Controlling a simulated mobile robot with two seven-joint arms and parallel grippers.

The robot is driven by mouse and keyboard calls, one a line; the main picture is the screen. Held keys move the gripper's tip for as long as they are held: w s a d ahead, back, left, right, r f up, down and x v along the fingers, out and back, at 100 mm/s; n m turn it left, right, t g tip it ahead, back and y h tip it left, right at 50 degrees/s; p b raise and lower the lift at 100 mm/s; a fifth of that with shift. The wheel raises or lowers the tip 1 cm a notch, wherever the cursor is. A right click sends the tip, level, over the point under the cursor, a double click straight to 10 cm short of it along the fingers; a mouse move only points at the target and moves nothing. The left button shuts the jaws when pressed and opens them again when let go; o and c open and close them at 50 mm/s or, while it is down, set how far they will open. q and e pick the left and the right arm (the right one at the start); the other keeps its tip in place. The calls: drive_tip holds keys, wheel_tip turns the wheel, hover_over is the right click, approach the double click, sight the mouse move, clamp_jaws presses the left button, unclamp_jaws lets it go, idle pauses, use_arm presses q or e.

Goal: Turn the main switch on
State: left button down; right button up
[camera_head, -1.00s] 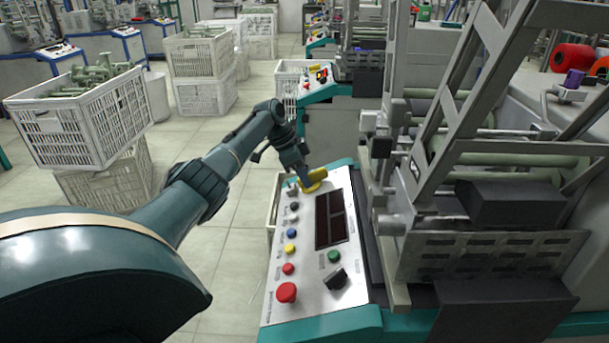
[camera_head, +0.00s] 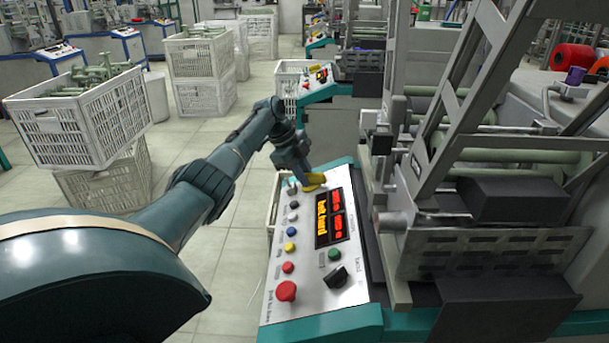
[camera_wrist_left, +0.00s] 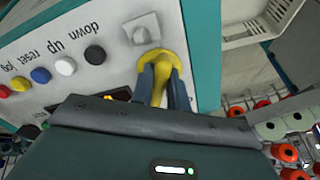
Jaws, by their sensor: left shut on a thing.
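The main switch (camera_head: 316,180) is a yellow rotary handle at the far end of the white control panel (camera_head: 312,268). My left gripper (camera_head: 304,182) is at the switch, with the arm reaching in from the left. In the left wrist view the fingers (camera_wrist_left: 161,88) are shut on the yellow handle of the switch (camera_wrist_left: 161,60), one on each side. The panel's display (camera_head: 335,222) is lit with orange-red characters. My right gripper is not in view.
Several buttons line the panel's left side, with a red mushroom button (camera_head: 286,291) at the near end and a black knob (camera_head: 336,277) beside it. The machine frame (camera_head: 455,243) stands close on the right. Crates (camera_head: 78,125) stand at left; open floor lies between.

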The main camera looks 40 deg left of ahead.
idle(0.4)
use_arm(q)
drive_tip(key=c, duration=1.4)
unclamp_jaws()
drive_tip(key=shift+o, duration=0.2)
drive_tip(key=shift+s+a+r, duration=0.1)
drive_tip(key=shift+a+r, duration=0.1)
drive_tip(key=shift+r, duration=0.3)
drive_tip(key=p+v, duration=0.3)
drive_tip(key=v, duration=0.9)
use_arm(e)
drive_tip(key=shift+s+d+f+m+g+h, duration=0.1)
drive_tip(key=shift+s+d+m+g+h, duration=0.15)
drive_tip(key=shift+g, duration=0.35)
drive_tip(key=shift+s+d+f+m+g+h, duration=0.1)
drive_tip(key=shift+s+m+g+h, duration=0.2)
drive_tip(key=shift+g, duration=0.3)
use_arm(q)
drive_tip(key=shift+s, duration=0.15)
